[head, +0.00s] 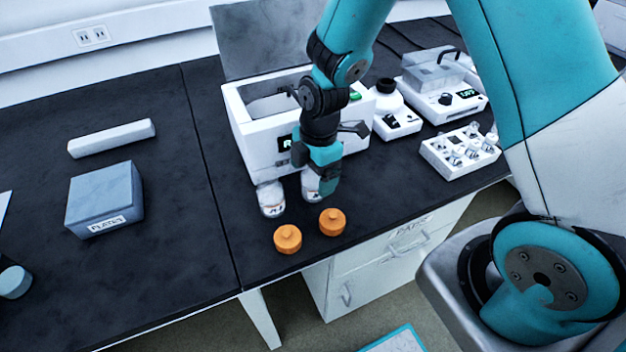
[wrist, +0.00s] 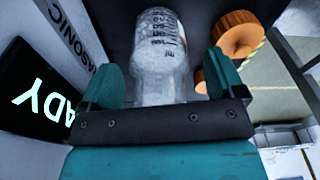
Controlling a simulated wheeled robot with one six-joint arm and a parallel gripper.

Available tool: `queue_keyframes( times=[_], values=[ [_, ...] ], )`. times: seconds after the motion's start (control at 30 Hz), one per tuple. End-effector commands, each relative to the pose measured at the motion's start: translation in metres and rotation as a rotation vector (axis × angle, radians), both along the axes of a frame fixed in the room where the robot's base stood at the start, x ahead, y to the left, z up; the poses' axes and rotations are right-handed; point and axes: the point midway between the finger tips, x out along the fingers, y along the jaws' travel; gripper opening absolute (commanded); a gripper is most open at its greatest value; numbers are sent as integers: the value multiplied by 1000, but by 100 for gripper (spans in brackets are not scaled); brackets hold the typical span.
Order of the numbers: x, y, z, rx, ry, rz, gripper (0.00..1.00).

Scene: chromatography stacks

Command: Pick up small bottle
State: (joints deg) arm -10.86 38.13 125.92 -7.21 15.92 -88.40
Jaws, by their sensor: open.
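Two small clear bottles with printed markings stand at the front of the white sonicator box; the left bottle (head: 271,200) is in plain view. The right bottle (head: 311,184) is partly hidden by my gripper (head: 322,184), which is low over it. In the wrist view the bottle (wrist: 160,45) lies between the two teal fingers of my gripper (wrist: 165,80). The fingers are open on either side of it; whether one touches the glass I cannot tell.
Two orange caps, one left (head: 287,240) and one right (head: 332,222), lie near the bench's front edge. The sonicator box (head: 258,142) stands close behind the bottles. A white vial rack (head: 445,168) is at right. A blue-grey box (head: 104,200) is at left, with clear bench between.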

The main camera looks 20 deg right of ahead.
Motion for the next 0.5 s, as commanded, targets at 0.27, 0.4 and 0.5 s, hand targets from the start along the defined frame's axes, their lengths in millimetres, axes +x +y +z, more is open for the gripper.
queue_keyframes(
  times=[0.27,0.4,0.5],
  values=[
    [0,1,-4,0,-1,0,88],
    [0,0,-4,0,-1,0,56],
    [0,0,-4,0,-1,0,33]
  ],
)
